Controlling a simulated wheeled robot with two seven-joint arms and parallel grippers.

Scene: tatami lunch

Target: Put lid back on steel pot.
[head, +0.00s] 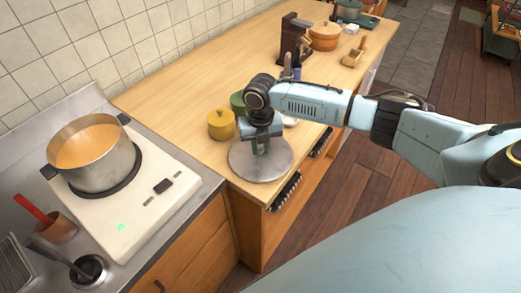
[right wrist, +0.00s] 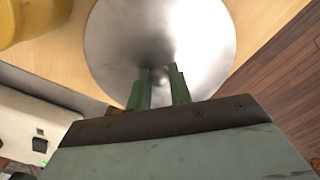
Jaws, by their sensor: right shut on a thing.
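The steel pot (head: 98,164) stands uncovered on the burner at the left of the head view, with orange soup (head: 92,146) inside and two dark side handles. The round steel lid (head: 247,163) is at the wooden counter's near edge, right of the pot. My right gripper (head: 262,146) is above the lid and shut on its knob. In the right wrist view the green fingers (right wrist: 160,88) close around the small knob, with the lid (right wrist: 205,40) spread beyond them. I cannot tell whether the lid touches the counter. My left gripper is not in view.
The pot is on a white cooktop (head: 120,228). A yellow canister (head: 221,124) and a green one (head: 238,103) stand close behind the lid. A utensil cup (head: 57,228) is at the lower left. The counter (head: 185,80) behind the canisters has free room.

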